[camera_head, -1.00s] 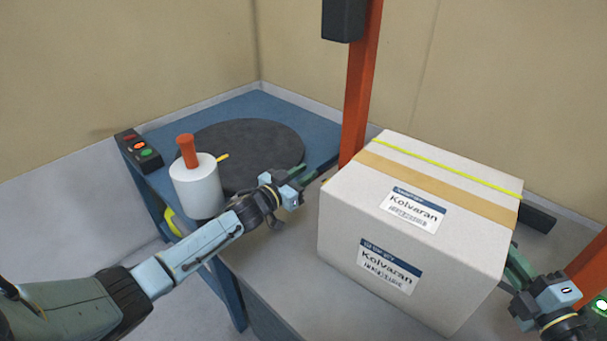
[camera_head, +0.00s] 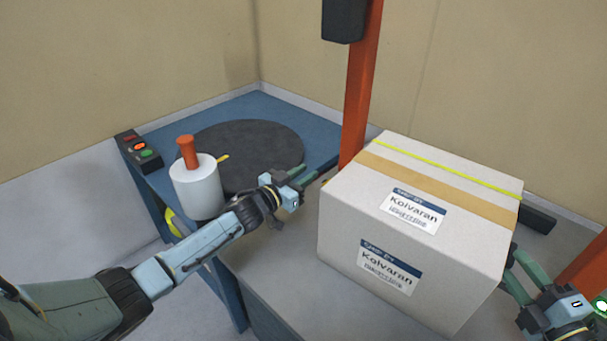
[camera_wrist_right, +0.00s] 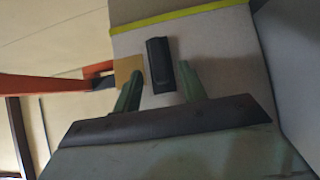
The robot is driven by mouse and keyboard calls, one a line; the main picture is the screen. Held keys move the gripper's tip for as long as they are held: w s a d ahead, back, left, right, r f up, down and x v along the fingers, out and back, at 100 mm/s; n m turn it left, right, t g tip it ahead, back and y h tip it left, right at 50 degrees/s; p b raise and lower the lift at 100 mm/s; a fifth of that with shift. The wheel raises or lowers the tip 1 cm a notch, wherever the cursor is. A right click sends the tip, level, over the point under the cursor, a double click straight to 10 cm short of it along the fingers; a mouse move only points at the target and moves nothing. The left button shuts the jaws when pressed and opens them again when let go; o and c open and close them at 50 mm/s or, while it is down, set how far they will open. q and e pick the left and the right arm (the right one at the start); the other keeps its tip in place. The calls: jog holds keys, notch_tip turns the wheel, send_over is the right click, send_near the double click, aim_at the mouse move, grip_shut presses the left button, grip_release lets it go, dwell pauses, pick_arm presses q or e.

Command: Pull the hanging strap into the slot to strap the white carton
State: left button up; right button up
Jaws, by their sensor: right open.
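The white carton (camera_head: 345,225) stands on the grey table with labels on its front and top. A yellow-green strap (camera_head: 440,165) lies across its top near the far edge. The strap also shows in the right wrist view (camera_wrist_right: 185,17); its hanging end and the slot cannot be made out. My right gripper (camera_head: 518,272) is open and empty beside the carton's right side. In the right wrist view its fingers (camera_wrist_right: 160,82) stand apart, with a black block (camera_wrist_right: 160,62) seen between them. My left gripper (camera_head: 302,177) is left of the carton, apart from it, its fingers slightly parted and empty.
An orange-red post (camera_head: 358,90) rises behind the carton with a black box on it. A dark turntable (camera_head: 245,150), a white roll (camera_head: 197,188) with an orange handle and a button box (camera_head: 138,148) are at left. A black bar (camera_head: 537,218) lies behind the carton's right edge.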

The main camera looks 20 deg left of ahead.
jog(key=v, duration=1.1)
notch_tip(320, 180, up, 6)
jog(key=p, duration=0.7)
jog(key=shift+s, duration=0.15)
